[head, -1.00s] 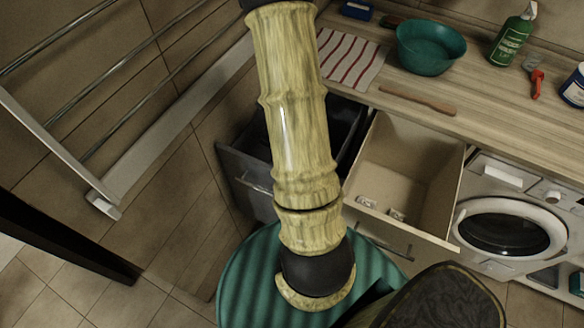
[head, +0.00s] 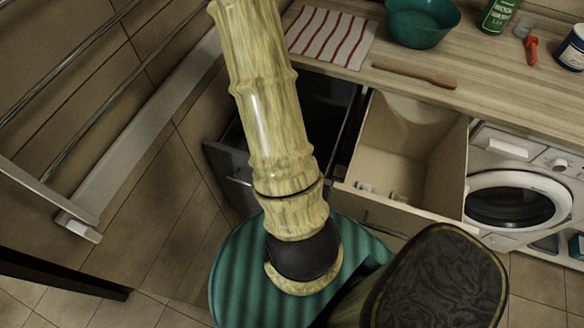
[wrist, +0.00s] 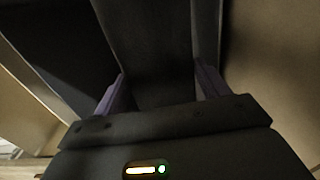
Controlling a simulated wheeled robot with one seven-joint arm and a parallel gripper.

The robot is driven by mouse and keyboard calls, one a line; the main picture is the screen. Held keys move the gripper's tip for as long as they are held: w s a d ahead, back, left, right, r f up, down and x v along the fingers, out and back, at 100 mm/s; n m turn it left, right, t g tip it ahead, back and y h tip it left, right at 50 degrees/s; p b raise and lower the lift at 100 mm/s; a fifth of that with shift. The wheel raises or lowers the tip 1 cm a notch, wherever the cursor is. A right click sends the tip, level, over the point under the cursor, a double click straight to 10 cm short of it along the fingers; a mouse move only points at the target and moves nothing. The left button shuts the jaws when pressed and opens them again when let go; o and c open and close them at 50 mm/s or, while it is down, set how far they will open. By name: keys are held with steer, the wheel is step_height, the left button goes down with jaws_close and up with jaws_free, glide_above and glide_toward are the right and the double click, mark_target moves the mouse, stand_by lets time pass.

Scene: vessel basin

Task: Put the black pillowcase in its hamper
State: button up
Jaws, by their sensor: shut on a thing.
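In the wrist view, my gripper (wrist: 158,88) is shut, its purple fingers on either side of a black cloth, the pillowcase (wrist: 155,45). The cloth fills the space between the fingers and runs up out of the picture. The head view does not show the gripper or the cloth. In the head view, a dark pull-out hamper (head: 228,165) stands open under the counter, partly hidden behind my arm. A beige pull-out hamper (head: 415,140) stands open just to its right. I cannot tell how far the cloth is from either hamper.
The wooden counter (head: 480,65) runs above the hampers, with a striped towel (head: 328,38), a teal bowl (head: 420,25), a green bottle (head: 499,14) and a wooden stick (head: 414,75). A washing machine (head: 505,205) stands right. A drying rack (head: 82,222) is on the left wall.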

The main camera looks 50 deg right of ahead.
step_height(320, 180, down, 28)
steer(key=b, duration=2.7)
steer(key=shift+r, duration=0.15)
steer(key=shift+w, duration=0.1)
steer(key=shift+f+b, duration=0.95)
steer(key=shift+f, duration=2.15)
steer(key=shift+f, duration=0.1)
steer(key=shift+f+b, duration=0.65)
steer(key=shift+f, duration=1.1)
steer(key=shift+f, duration=0.15)
steer(key=o, duration=1.2)
steer(key=shift+o, duration=0.2)
